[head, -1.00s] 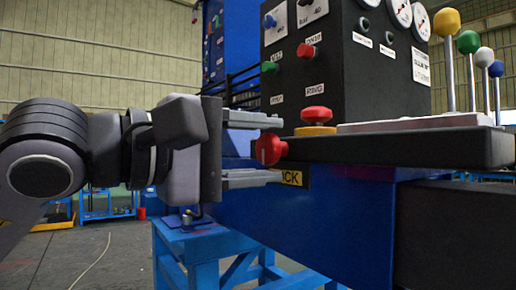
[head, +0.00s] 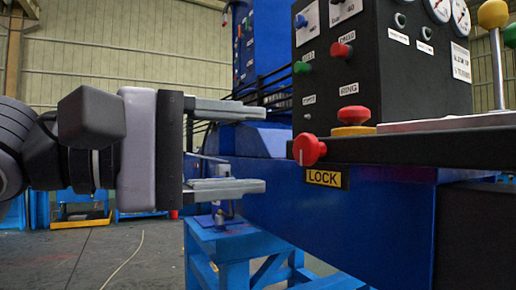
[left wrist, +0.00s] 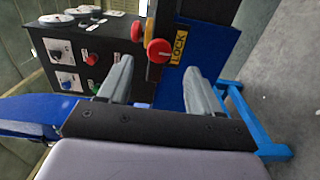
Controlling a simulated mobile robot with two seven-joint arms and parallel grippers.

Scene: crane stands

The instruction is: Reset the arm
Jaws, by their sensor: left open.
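My left gripper (head: 258,148) comes in from the left in the head view. Its two fingers are spread, one above the other, with nothing between them. A red knob (head: 309,149) sits to the right of the fingertips, on the edge of the black panel above the yellow LOCK label (head: 324,178). There is a gap between fingertips and knob. In the left wrist view the red knob (left wrist: 159,50) lies beyond the open fingers (left wrist: 158,80). My right gripper is not in view.
The black control box (head: 385,80) carries buttons and gauges. Lever knobs (head: 493,13) rise at the right. A blue stand (head: 235,243) is below. Open floor (head: 90,260) lies at the lower left.

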